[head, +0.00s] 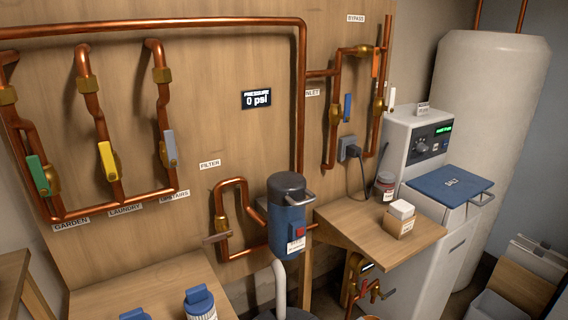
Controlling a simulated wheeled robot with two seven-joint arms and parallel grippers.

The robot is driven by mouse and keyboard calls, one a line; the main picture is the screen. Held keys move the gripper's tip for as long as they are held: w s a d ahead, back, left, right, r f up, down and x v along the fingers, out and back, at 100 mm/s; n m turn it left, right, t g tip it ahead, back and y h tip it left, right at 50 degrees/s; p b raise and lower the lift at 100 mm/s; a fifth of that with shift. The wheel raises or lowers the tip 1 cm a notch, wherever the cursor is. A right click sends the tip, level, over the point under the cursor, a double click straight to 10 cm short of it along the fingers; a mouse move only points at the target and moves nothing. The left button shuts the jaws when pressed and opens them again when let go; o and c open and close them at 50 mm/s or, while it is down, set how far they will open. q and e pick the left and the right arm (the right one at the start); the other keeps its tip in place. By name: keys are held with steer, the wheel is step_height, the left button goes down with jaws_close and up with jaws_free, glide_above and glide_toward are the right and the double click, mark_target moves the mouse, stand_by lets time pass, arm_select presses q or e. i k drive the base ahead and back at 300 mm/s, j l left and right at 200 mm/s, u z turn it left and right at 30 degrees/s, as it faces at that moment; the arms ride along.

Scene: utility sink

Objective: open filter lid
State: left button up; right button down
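The filter housing (283,238) is an upright blue canister on the copper piping, right of the FILTER label (210,164). Its dark grey-blue lid (286,184) sits on top and looks closed. A light metal handle (300,200) sticks out at the lid's front right. A red button (299,232) is on the front of the body, above a small white label (296,246). Neither of my grippers shows in the head view.
A wooden shelf (350,222) at the right holds a small box (399,218) and a jar (384,186). Blue-capped bottles (200,303) stand at the lower left. The pressure display (256,98) reads 0 psi. A white pipe (279,285) runs below the filter.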

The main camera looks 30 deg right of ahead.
mark_target(283, 188)
steer(key=k+l+z, duration=0.25)
steer(key=k+l, duration=0.15)
steer(key=l, duration=0.25)
steer(key=k+l+z, duration=0.1)
steer(key=l, duration=0.25)
steer(key=k+l+z, duration=0.1)
steer(key=k+l, duration=0.2)
